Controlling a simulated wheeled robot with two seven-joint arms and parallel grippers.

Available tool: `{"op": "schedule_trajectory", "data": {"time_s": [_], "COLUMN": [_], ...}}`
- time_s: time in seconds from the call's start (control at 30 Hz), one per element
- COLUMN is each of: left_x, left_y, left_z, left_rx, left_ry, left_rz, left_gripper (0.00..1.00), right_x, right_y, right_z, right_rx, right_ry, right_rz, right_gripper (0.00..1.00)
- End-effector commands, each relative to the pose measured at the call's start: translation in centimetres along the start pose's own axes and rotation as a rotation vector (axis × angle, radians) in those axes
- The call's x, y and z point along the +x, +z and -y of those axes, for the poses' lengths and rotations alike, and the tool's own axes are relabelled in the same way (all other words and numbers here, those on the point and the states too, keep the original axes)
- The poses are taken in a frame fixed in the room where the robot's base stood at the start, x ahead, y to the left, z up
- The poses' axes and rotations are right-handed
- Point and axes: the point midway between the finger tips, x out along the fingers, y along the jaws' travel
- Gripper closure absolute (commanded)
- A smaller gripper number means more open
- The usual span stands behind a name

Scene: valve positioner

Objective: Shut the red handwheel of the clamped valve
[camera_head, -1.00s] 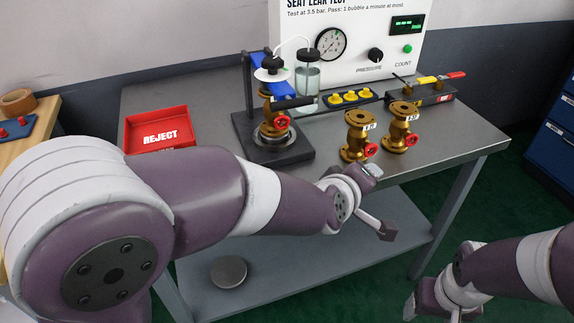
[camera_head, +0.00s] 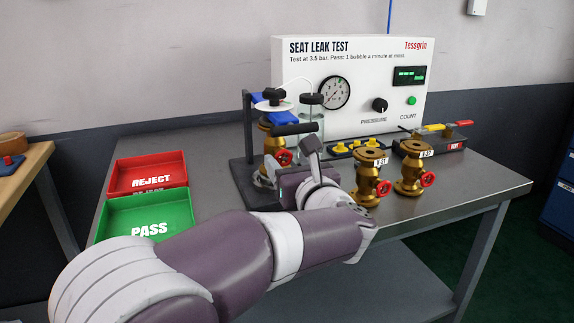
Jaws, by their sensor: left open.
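The clamped brass valve (camera_head: 270,145) stands upright in the dark test fixture (camera_head: 240,180), under a white cap with a black knob. Its red handwheel (camera_head: 284,157) faces front right. My left gripper (camera_head: 298,165) is open just right of and in front of the handwheel. One finger points up beside it and the other shows as a dark block below. I cannot tell whether either finger touches the wheel. The gripper hides the valve's lower part and part of the fixture base. My right gripper is out of view.
Two loose brass valves with red handwheels, one nearer (camera_head: 369,175) and one farther right (camera_head: 414,165), stand close right of my gripper. A red REJECT tray (camera_head: 178,183) and green PASS tray (camera_head: 110,215) lie left. The seat leak test panel (camera_head: 365,65) stands behind.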

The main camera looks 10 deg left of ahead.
Motion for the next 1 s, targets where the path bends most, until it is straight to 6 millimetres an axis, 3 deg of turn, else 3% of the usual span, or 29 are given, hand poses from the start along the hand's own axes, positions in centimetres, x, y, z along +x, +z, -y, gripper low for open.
{"op": "schedule_trajectory", "data": {"time_s": [0.17,0.43,0.6,1.0], "left_x": [1.5,1.6,1.6,1.6], "left_y": [-0.1,0.0,0.0,0.0], "left_z": [0.0,0.0,0.0,0.0], "left_rx": [0.002,0.002,0.002,0.061], "left_ry": [0.001,-0.001,-0.001,-0.001], "left_rz": [0.0,0.0,0.0,0.0], "left_gripper": [0.39,0.39,0.94,0.95], "right_x": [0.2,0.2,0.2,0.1], "right_y": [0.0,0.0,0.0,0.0], "right_z": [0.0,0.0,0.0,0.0], "right_rx": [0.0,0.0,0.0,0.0], "right_ry": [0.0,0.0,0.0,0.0], "right_rz": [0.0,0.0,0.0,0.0], "right_gripper": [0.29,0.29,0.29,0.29]}}
